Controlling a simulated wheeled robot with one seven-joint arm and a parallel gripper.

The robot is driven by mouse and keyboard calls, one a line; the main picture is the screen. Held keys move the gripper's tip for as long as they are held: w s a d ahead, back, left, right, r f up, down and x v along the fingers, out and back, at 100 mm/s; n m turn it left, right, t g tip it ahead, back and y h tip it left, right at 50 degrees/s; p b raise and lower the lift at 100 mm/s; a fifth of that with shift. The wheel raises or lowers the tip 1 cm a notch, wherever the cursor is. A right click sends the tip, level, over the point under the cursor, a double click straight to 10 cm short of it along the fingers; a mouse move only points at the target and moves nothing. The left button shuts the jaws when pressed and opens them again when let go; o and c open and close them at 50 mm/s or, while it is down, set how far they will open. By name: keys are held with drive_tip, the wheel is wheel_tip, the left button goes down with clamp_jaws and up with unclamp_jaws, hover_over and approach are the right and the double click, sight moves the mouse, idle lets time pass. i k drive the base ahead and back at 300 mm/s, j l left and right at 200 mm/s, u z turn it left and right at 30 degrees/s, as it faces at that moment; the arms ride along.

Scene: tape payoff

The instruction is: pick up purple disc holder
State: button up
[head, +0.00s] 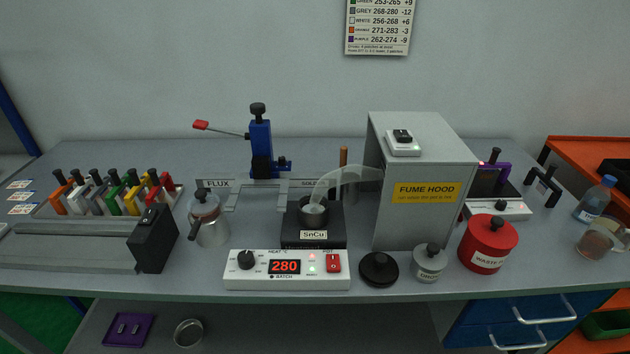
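The purple disc holder (505,172) is upright at the right of the bench, with a black knob on top. It stands at a small white device (498,209), just right of the grey fume hood (425,190), which hides part of its left side. Its lower part is hard to make out. A rack (45,211) at the left holds several similar holders in orange, grey, white, green, yellow and red; I see no purple one there. My gripper is not in view.
A red waste can (488,243), a grey lidded pot (430,262) and a black lid (379,269) stand in front of the hood. A black stand (543,186) and a bottle (595,199) are to the right. A purple tray (128,330) lies on the lower shelf.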

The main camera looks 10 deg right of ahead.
sight(491, 165)
drive_tip(key=i+z, duration=0.15)
drive_tip(key=z, duration=0.6)
